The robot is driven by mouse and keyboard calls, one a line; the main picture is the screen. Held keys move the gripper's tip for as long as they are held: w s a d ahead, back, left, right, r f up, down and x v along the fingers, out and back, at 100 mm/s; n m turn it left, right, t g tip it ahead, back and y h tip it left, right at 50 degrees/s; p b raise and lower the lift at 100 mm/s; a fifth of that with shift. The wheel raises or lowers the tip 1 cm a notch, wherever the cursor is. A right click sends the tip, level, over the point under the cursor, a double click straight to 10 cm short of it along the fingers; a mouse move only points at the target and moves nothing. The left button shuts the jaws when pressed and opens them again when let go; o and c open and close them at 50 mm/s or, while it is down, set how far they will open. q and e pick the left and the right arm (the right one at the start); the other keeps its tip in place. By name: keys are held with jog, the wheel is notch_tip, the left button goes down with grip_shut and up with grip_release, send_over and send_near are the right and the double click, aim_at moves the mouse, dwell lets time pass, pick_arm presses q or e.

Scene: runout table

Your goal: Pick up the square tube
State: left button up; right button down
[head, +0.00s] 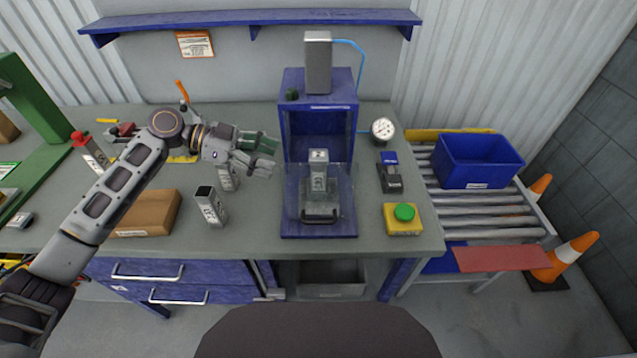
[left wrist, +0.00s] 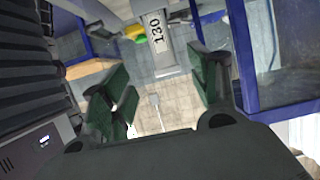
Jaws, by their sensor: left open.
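A grey open-topped square tube (head: 210,207) with a white label stands upright on the bench, left of the blue press. A second labelled tube (head: 228,178) stands behind it, partly hidden under my left gripper (head: 266,155). Another labelled tube (head: 318,172) stands inside the press. My left gripper is open and empty, its green-padded fingers pointing right at the press's left side. In the left wrist view the open fingers (left wrist: 160,85) frame a tube marked 130 (left wrist: 157,30), apart from it. My right gripper is not in view.
The blue press (head: 320,230) has a clear guard at its front. A cardboard box (head: 148,213) lies under my left arm. A yellow box with a green button (head: 403,218) and a gauge (head: 383,130) are right of the press. A blue bin (head: 480,160) sits on rollers.

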pick_arm(q)
jog(key=p+x, duration=0.1)
jog(key=x, duration=0.8)
jog(key=shift+f, duration=0.25)
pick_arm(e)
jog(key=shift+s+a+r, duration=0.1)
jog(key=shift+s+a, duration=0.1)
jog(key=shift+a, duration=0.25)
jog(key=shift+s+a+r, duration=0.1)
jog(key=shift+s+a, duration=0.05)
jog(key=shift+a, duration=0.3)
pick_arm(q)
jog(key=shift+a, duration=0.15)
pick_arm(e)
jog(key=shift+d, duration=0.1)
